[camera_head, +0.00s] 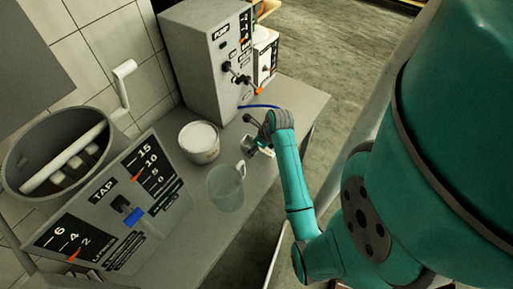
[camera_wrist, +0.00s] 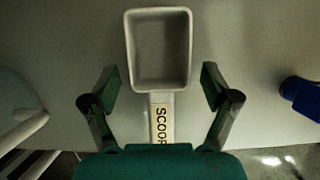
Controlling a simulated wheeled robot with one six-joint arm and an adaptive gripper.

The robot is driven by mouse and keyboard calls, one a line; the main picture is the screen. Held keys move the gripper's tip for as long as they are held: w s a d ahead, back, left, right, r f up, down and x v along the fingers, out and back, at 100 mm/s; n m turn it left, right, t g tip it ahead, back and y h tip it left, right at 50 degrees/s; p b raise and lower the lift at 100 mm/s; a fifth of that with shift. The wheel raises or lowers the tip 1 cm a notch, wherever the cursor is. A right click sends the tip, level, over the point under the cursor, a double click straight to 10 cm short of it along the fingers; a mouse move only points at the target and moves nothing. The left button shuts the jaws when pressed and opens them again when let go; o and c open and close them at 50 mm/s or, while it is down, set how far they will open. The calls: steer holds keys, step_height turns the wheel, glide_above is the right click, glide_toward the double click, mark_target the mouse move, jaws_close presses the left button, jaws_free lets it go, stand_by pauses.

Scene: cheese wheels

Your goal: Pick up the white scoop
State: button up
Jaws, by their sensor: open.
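The white scoop (camera_wrist: 158,52) lies on the grey table top in the wrist view, its rectangular bowl facing up toward the camera. Its handle, marked SCOOP (camera_wrist: 162,122), runs down toward my gripper, and its lower end is hidden by my gripper body. My gripper (camera_wrist: 160,86) is open, with one finger on each side of the scoop near where bowl and handle meet. Gaps show between both fingers and the scoop. In the head view my gripper is over the table edge side, and the scoop is mostly hidden by it.
A clear jug (camera_head: 226,188) and a white bucket (camera_head: 199,143) stand on the table (camera_head: 292,98) to the left. A grey pump box (camera_head: 208,62) stands behind. A tap panel (camera_head: 115,205) and grey vat (camera_head: 50,150) are at left. A blue item (camera_wrist: 300,97) lies right of the scoop.

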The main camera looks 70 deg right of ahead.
steer(key=c, duration=1.2)
steer(key=shift+r, duration=0.1)
steer(key=shift+c, duration=0.2)
step_height(320, 180, up, 10)
